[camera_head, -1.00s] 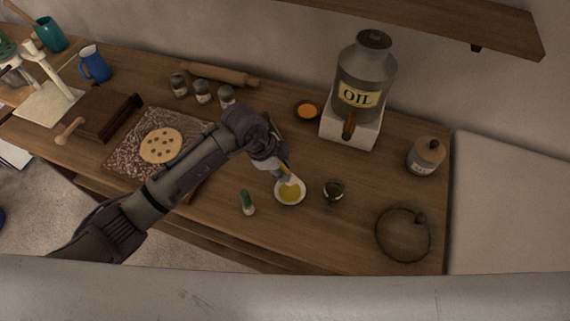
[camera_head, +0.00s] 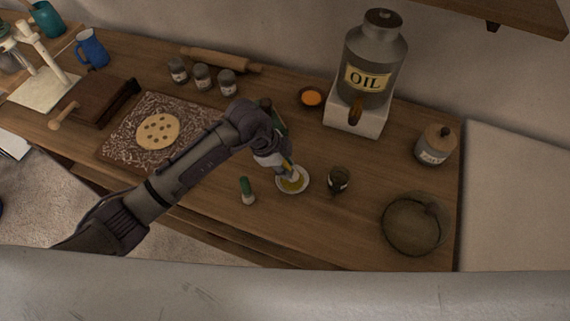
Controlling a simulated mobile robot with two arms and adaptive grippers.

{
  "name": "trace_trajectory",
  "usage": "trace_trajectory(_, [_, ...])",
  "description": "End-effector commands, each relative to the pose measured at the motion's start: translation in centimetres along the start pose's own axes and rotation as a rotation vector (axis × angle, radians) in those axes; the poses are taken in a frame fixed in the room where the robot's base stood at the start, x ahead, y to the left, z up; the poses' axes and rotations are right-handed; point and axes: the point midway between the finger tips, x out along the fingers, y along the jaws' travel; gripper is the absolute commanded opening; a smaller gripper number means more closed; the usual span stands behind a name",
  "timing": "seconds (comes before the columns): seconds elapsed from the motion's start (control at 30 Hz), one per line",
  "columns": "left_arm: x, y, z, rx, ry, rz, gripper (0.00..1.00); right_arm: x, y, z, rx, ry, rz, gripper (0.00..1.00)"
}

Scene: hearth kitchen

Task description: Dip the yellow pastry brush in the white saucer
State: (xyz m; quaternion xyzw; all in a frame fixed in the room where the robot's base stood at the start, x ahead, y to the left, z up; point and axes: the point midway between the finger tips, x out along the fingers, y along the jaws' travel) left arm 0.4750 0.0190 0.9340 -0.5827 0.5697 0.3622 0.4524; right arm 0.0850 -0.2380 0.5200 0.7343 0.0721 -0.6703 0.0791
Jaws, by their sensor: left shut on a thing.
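The white saucer (camera_head: 303,187) stands on the wooden counter and holds a yellow liquid. My left gripper (camera_head: 280,164) is above the saucer's upper left edge, shut on the yellow pastry brush (camera_head: 287,168). The brush points down and its lower end is over or in the yellow liquid; I cannot tell whether it touches. Most of its handle is hidden by the gripper. My right gripper is not in view.
A green-topped brush (camera_head: 247,190) stands left of the saucer, a small dark jar (camera_head: 338,181) right of it. The oil can (camera_head: 372,60) stands behind.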

Motion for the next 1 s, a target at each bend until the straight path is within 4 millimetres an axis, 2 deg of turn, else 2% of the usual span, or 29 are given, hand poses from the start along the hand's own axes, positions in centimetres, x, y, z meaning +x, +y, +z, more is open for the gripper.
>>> trace_trajectory(1.0, [0.85,0.11,0.27,0.000,0.000,0.000,0.00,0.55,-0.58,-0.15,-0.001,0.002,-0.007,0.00])
